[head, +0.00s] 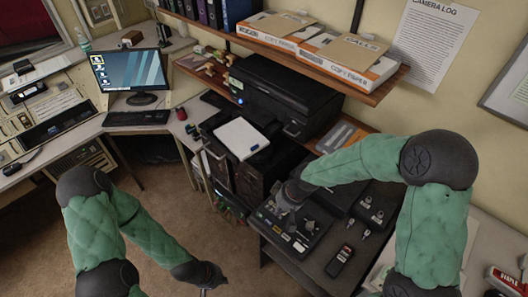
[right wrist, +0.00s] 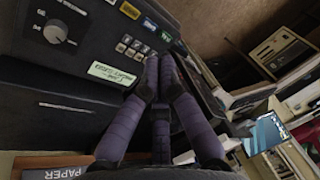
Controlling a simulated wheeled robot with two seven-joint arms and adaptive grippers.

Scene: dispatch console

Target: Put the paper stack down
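A flat white paper stack (head: 241,138) lies on top of a black unit in front of the printer in the head view, with a small blue thing at its right corner. No gripper is on it. My right gripper (head: 287,203) is to the right of and below the stack, over a black control panel (head: 298,236).
A black printer (head: 285,92) stands behind the stack, under a wooden shelf (head: 300,52) with paper boxes. A handset (head: 340,260) lies right of the panel. A monitor (head: 130,71) and keyboard (head: 138,118) stand on the left desk. Carpet is clear between the arms.

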